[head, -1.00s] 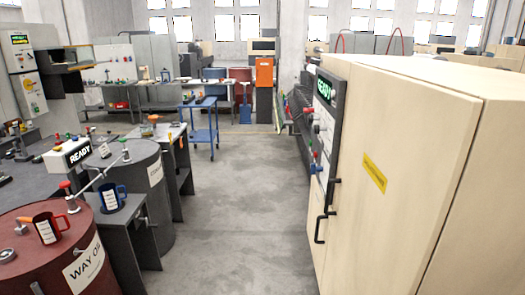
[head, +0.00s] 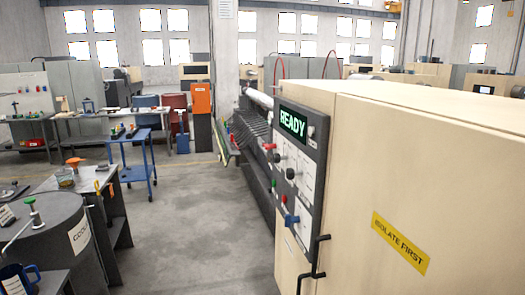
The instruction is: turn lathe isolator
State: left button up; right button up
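The lathe cabinet (head: 400,170) fills the right side of the head view, a large cream box with a yellow "ISOLATE FIRST" label (head: 399,243). On its near end face is a dark control panel (head: 301,150) with a green "READY" display (head: 292,123). Below the display are red and dark knobs, and lower down a blue rotary handle (head: 291,220) that may be the isolator. A black bar handle (head: 318,262) is on the cabinet door beneath. Neither of my grippers shows in the view.
A grey barrel (head: 45,240) with a green-topped tap and a blue mug (head: 15,280) stand at the lower left. A bench with tools (head: 90,185) and a blue trolley (head: 137,155) lie beyond. Clear concrete floor (head: 195,210) runs between these and the cabinet.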

aim_at(267, 147)
jog(key=i+j, duration=0.2)
jog(key=j, duration=0.15)
jog(key=i+j+u, duration=0.1)
jog(key=j, duration=0.3)
jog(key=i+j, duration=0.25)
jog(key=i+j+u, duration=0.1)
jog(key=j, duration=0.35)
jog(key=i, duration=0.1)
